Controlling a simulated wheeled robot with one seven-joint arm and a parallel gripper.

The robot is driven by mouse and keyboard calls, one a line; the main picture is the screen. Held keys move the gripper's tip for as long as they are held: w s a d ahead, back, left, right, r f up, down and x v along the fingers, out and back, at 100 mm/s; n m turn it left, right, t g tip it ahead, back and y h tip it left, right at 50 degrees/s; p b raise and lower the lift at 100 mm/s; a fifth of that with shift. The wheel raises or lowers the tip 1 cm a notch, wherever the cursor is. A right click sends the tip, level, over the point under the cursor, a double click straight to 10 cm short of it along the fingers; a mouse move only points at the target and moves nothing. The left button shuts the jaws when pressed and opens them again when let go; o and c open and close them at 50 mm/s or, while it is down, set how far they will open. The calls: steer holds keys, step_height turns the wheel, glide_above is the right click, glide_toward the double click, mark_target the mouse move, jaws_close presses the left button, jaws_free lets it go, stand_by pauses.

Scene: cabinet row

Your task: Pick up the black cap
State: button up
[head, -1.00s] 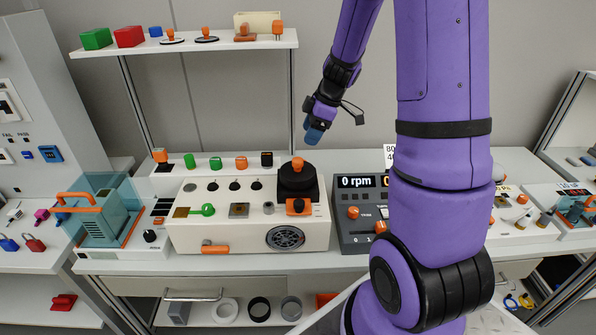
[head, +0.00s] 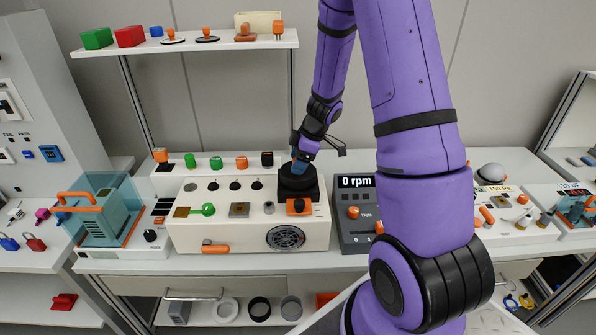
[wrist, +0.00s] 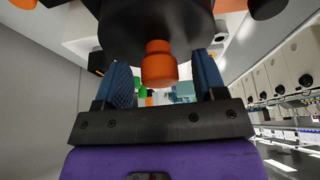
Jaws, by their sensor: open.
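A round black cap (head: 297,182) with an orange knob sits on a black mount at the right end of the cream instrument box (head: 250,222). In the wrist view the cap (wrist: 155,30) fills the top, and its orange knob (wrist: 158,66) lies between my two blue fingers. My gripper (head: 301,158) is open, just above the cap, and hides the knob in the head view. In the wrist view my gripper (wrist: 160,85) has a gap on each side of the knob. Another small black piece (head: 267,159) stands in the back row of coloured pieces.
Small green (head: 190,160) and orange pieces stand left of my gripper. A dark rpm unit (head: 357,212) is close on the right. A shelf (head: 190,45) with blocks hangs behind. A teal guarded box (head: 105,215) stands at the left.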

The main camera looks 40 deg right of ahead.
steer(key=shift+f, duration=0.1)
steer(key=shift+c, duration=0.2)
steer(key=c, duration=1)
